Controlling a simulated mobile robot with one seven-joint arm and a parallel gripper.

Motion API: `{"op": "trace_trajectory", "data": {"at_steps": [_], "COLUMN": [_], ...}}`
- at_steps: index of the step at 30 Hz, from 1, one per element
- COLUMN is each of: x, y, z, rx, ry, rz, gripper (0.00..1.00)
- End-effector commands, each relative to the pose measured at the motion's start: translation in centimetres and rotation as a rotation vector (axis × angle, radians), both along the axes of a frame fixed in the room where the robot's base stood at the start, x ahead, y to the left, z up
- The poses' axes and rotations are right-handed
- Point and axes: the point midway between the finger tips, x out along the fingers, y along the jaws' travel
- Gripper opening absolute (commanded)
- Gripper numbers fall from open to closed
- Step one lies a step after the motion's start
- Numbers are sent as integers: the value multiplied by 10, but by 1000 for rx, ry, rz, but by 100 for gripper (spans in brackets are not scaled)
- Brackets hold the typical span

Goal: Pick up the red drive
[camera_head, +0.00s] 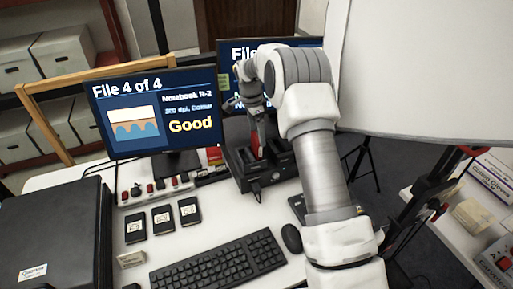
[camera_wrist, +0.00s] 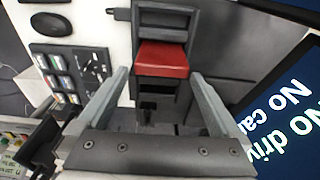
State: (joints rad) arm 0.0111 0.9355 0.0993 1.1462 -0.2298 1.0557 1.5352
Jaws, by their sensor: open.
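The red drive (camera_wrist: 162,60) stands in a slot of a black dock (camera_wrist: 160,17) in the wrist view. In the head view, a small part of the red drive (camera_head: 255,146) shows in the black dock (camera_head: 282,170), partly hidden by my gripper and arm. My gripper (camera_wrist: 158,76) is open. Its two fingers lie to the left and right of the red drive in the wrist view, with a gap on each side. In the head view my gripper (camera_head: 257,128) is just above the dock. I cannot tell how deep the drive sits.
Two monitors stand behind the dock; the left one (camera_head: 150,145) reads "Good". A keyboard (camera_head: 218,263), a mouse (camera_head: 291,238) and three labelled black drives (camera_head: 163,219) lie in front. A large black device (camera_head: 50,240) fills the left. A white panel (camera_head: 430,70) is at the right.

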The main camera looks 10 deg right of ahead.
Motion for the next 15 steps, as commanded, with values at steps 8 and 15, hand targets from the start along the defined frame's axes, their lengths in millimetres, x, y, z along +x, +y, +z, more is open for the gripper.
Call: {"op": "trace_trajectory", "data": {"at_steps": [8, 15], "x": [0, 2], "y": [-1, -2], "z": [-22, -56], "rx": [0, 1], "ry": [3, 1], "rz": [1, 0], "gripper": [100, 100]}}
